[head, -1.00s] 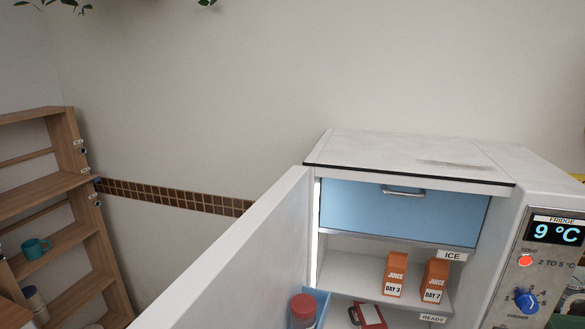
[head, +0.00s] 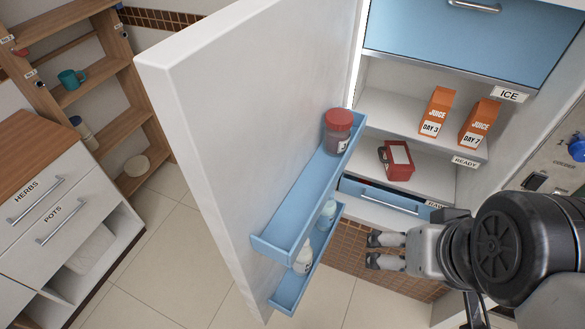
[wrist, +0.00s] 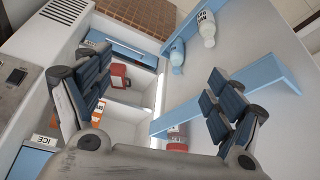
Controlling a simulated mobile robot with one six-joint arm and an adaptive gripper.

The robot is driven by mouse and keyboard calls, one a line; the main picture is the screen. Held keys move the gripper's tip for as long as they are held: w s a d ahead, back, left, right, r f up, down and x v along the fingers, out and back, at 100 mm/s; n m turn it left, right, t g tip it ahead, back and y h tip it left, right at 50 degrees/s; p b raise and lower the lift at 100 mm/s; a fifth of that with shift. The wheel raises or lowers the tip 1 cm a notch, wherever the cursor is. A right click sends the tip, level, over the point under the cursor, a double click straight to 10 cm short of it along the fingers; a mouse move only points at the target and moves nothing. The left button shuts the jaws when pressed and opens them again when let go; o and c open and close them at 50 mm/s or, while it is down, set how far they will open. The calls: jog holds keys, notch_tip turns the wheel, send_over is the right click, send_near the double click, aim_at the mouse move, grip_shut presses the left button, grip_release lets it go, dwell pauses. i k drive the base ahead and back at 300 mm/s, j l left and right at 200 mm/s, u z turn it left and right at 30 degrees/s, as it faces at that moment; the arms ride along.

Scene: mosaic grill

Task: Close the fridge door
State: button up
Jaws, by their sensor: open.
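The white fridge door (head: 215,125) stands wide open in the head view, hinged on the fridge's left side and swung out toward me. Its inner side carries two blue shelves, the upper (head: 305,195) with a red-lidded jar (head: 338,130), the lower (head: 293,287) with small bottles. The door's inner face also shows in the wrist view (wrist: 285,115). My gripper (head: 370,250) is open and empty, in front of the fridge opening and right of the door shelves. In the wrist view its padded fingers (wrist: 155,95) are spread with nothing between them.
Inside the fridge are a blue ice drawer (head: 455,40), two orange juice cartons (head: 436,112) and a red box (head: 397,160). A white cabinet (head: 55,215) and wooden shelf (head: 90,55) stand at left. Tiled floor (head: 180,235) between cabinet and door is free.

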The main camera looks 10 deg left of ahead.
aim_at(240, 96)
jog(key=k+j+z, duration=0.15)
jog(key=j, duration=0.3)
jog(key=j+z, duration=0.2)
jog(key=j, duration=0.25)
jog(key=k+j+z, duration=0.15)
jog(key=j, duration=0.3)
jog(key=k+j+z, duration=0.2)
jog(key=j, duration=0.2)
jog(key=k+j+z, duration=0.15)
jog(key=j, duration=0.25)
jog(key=j+z, duration=0.15)
jog(key=j, duration=0.25)
